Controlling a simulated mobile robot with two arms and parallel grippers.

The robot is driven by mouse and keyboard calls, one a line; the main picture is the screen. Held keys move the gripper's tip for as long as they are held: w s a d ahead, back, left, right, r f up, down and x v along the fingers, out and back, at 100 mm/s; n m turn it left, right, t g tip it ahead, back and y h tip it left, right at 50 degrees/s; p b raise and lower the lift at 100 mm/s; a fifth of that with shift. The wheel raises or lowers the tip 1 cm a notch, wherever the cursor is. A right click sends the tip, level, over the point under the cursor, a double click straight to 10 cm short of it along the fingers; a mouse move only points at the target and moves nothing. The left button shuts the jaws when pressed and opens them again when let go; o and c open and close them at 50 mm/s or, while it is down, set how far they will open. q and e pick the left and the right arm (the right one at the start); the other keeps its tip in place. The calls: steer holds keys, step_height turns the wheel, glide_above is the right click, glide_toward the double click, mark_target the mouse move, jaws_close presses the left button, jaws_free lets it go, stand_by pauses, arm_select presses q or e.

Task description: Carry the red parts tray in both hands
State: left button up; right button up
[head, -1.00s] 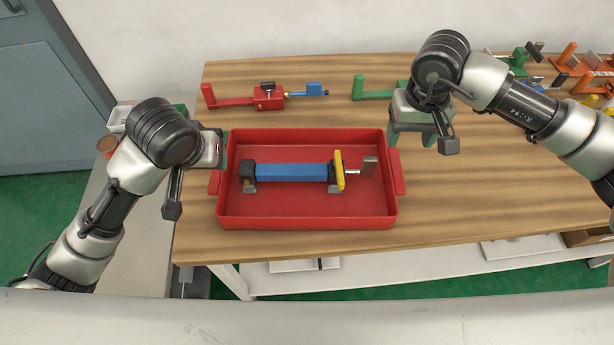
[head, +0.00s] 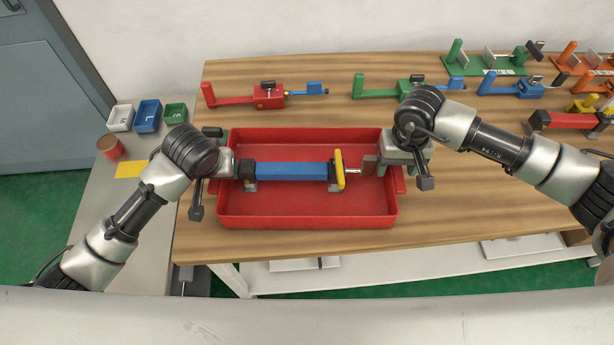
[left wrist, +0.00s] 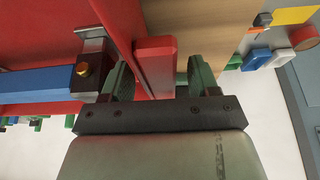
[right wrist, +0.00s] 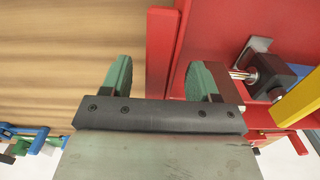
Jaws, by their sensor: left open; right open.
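The red parts tray (head: 307,222) lies on the wooden table, with a handle on each short side. A blue clamp fixture (head: 290,170) with a yellow plate lies inside it. My left gripper (head: 216,172) is at the tray's left end; in the left wrist view its open green fingers stand on either side of the left handle (left wrist: 155,65). My right gripper (head: 400,165) is at the right end; in the right wrist view its open fingers straddle the right handle (right wrist: 161,50), with gaps on both sides. The hands partly hide both handles in the head view.
A red and blue clamp (head: 262,94) and a green clamp (head: 385,86) lie behind the tray. More coloured fixtures (head: 515,85) crowd the table's back right. Small bins (head: 148,115) and a red-brown can (head: 110,147) stand on the grey side bench.

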arm_select(q)
jaws_close()
arm_select(e)
jaws_close()
arm_select(q)
steer(key=shift+w+r, duration=0.1)
steer(key=shift+r, duration=0.05)
arm_select(e)
steer(key=shift+w+r, duration=0.1)
steer(key=shift+r, duration=0.05)
